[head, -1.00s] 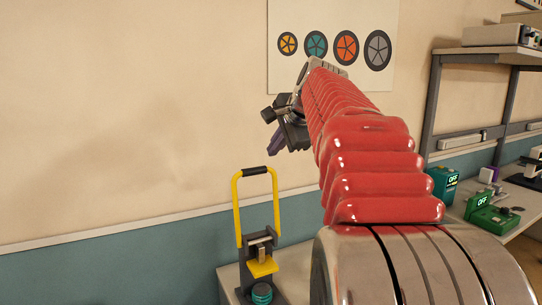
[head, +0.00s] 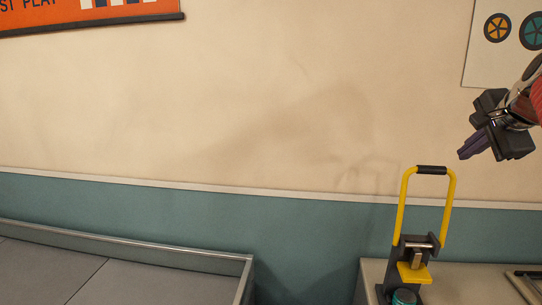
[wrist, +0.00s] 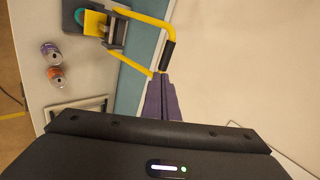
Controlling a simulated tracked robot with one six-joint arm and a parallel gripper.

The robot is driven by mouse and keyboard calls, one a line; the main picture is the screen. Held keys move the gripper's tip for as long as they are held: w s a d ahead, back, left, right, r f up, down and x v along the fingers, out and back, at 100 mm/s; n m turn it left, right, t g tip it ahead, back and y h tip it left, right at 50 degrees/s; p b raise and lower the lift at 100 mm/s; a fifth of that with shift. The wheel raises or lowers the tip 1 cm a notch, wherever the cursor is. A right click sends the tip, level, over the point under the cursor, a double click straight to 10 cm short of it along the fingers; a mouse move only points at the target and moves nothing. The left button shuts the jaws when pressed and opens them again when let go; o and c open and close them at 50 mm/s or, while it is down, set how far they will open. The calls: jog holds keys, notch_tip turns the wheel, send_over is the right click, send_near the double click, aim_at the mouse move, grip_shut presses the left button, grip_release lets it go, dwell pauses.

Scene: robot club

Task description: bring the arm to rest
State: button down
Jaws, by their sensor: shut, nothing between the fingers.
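My gripper (head: 474,147) is at the right edge of the head view, raised in front of the wall. Its purple fingers point down and to the left. In the wrist view the fingers (wrist: 162,98) are pressed together with nothing between them. Only a small part of my red arm shows at the right edge of the head view; the rest is out of frame.
A device with a yellow hoop handle (head: 403,203) stands on a pale bench (head: 470,282) below my gripper. A grey railed platform (head: 110,270) is at lower left.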

notch_tip(320, 180, down, 7)
jog(key=s+n+g, duration=0.1)
jog(key=s+n, duration=0.1)
jog(key=n, duration=0.1)
jog(key=s+a+f+n+g, duration=0.1)
jog(key=s+a+f+n, duration=0.4)
jog(key=a, duration=0.5)
jog(key=s+a+f+n+y, duration=0.1)
jog(key=s+a+f+n, duration=0.4)
jog(key=s+a+f, duration=0.4)
jog(key=s+a+f+n+g+y, duration=0.1)
jog(key=s+a+f+n, duration=0.4)
jog(key=a, duration=0.8)
jog(key=shift+s+f+n+g, duration=0.3)
jog(key=shift+s+f, duration=0.6)
jog(key=shift+s, duration=0.35)
jog(key=shift+d, duration=0.1)
